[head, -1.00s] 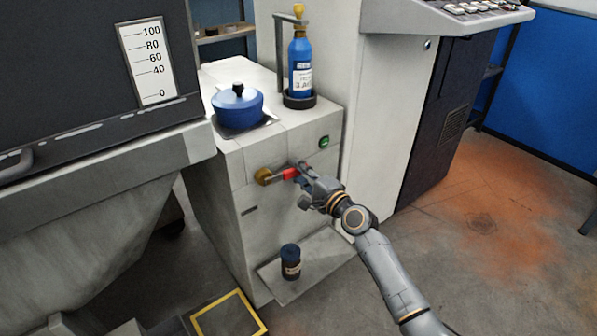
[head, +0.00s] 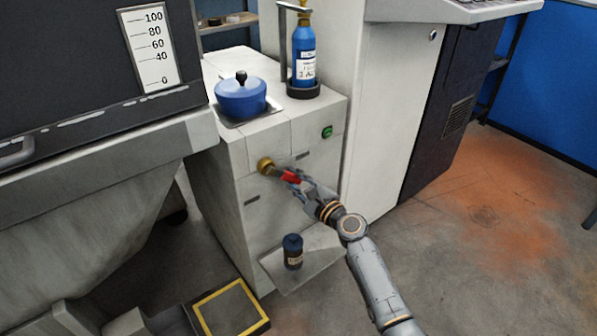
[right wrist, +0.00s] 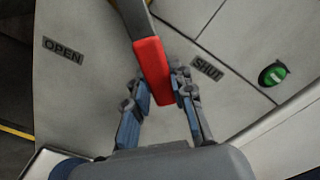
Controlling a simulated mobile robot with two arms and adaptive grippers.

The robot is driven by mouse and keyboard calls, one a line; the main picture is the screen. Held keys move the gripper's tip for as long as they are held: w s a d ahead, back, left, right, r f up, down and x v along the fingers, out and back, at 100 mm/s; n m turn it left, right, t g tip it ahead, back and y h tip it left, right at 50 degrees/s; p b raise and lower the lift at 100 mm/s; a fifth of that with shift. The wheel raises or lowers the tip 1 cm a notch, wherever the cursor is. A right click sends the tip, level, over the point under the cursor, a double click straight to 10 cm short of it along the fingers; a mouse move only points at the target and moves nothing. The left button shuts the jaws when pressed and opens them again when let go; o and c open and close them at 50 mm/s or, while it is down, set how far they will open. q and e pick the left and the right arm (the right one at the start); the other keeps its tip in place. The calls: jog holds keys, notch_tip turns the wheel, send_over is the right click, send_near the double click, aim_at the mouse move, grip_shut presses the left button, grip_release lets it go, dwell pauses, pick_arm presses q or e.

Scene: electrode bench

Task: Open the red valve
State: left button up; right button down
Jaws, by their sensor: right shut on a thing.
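The valve has a brass hub (head: 265,165) on the front of the pale cabinet and a lever with a red grip (head: 291,177). The lever points right and slightly down from the hub. My right gripper (head: 294,179) is shut on the red grip. In the right wrist view the red grip (right wrist: 153,68) lies between the two fingers of the gripper (right wrist: 160,90). It stands between the OPEN label (right wrist: 63,51) and the SHUT label (right wrist: 207,67), nearer SHUT. My left gripper is not in view.
A blue pot (head: 241,98) and a blue bottle (head: 304,50) stand on the cabinet (head: 222,180). A green button (head: 327,132) is right of the valve. A dark jar (head: 292,252) stands on a low shelf (head: 312,262) below. Floor at the right is clear.

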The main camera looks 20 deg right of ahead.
aim_at(266, 190)
jog(key=shift+s+a+f+m, duration=0.15)
jog(key=shift+a+f+m, duration=0.2)
jog(key=shift+m, duration=0.25)
jog(key=a+m, duration=0.1)
jog(key=m, duration=0.1)
jog(key=s+a+f+m+p, duration=0.1)
jog(key=m, duration=0.1)
jog(key=a+f+m+p, duration=0.1)
jog(key=m, duration=0.1)
jog(key=shift+s+a, duration=0.2)
jog(key=shift+a, duration=0.15)
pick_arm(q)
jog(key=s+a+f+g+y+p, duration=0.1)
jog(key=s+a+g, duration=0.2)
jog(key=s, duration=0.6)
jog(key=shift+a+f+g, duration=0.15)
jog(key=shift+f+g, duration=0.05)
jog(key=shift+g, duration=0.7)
pick_arm(e)
jog(key=shift+s+a+f+m, duration=0.2)
jog(key=shift+a+m, duration=0.3)
jog(key=shift+m, duration=0.2)
jog(key=shift+s+a+f+m, duration=0.15)
jog(key=shift+a+m, duration=0.3)
jog(key=shift+m, duration=0.25)
jog(key=shift+a+r, duration=0.1)
jog(key=c, duration=1.1)
grip_release()
